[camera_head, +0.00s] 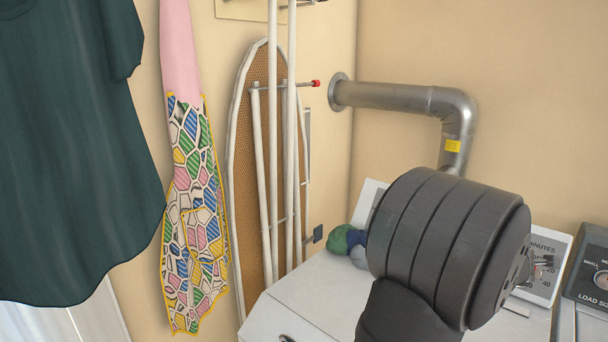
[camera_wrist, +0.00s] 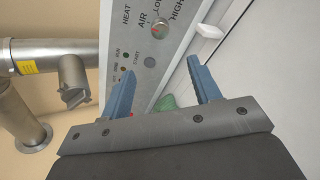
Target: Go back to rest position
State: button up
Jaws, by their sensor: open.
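My gripper (camera_wrist: 164,90) shows in the wrist view with its two blue fingers spread well apart and nothing between them. It is over the white machine's control panel (camera_wrist: 150,60), which has a knob and the labels HEAT, AIR, LOW and HIGH. In the head view my dark arm link is large at the lower right, and the gripper's fingers are not visible there.
A silver duct (camera_head: 400,98) bends down the wall behind the arm. An ironing board (camera_head: 262,150), a patterned apron (camera_head: 195,200) and a dark green shirt (camera_head: 75,150) hang at left.

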jog(key=x, duration=1.6)
jog(key=shift+f, duration=0.15)
jog(key=v, duration=1.8)
jog(key=x, duration=1.8)
jog(key=shift+w+f, duration=0.1)
jog(key=shift+w, duration=0.05)
jog(key=shift+m, duration=0.9)
jog(key=m, duration=0.5)
jog(key=shift+h, duration=0.3)
jog(key=shift+a+m+t+h, duration=0.1)
jog(key=shift+m+t+h, duration=0.3)
jog(key=shift+m, duration=2.8)
